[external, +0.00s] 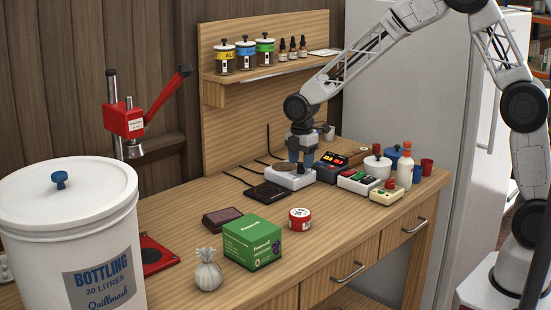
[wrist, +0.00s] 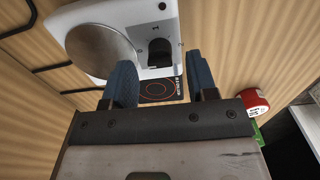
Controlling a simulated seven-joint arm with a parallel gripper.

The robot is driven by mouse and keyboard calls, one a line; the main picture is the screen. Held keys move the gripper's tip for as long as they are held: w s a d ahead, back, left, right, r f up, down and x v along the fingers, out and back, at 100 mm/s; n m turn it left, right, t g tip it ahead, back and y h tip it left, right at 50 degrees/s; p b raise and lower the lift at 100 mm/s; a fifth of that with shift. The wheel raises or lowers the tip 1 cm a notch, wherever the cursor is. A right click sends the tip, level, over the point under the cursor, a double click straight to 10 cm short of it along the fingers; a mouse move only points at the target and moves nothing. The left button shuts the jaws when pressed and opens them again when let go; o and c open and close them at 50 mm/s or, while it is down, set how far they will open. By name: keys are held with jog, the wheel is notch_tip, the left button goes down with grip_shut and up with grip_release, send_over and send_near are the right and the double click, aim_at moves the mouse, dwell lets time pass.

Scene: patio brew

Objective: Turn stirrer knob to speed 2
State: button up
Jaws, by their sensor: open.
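The stirrer is a white box (external: 288,180) with a round metal plate; it stands on the bench below my gripper (external: 300,163). In the wrist view the stirrer (wrist: 92,12) fills the upper left, with its grey plate (wrist: 98,52) at left. Its black knob (wrist: 160,52) sits right of the plate. My gripper (wrist: 160,75) is open, with one blue finger on either side of the knob in the picture. I cannot tell whether the fingers touch it or stay above it. The knob's setting is not readable.
A black pad (external: 268,191) with a red ring lies beside the stirrer. Dark control boxes (external: 328,173), a white jar (external: 377,166) and bottles crowd the right. Cables run behind.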

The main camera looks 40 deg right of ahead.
jog(key=shift+f, duration=1.05)
jog(key=c, duration=0.9)
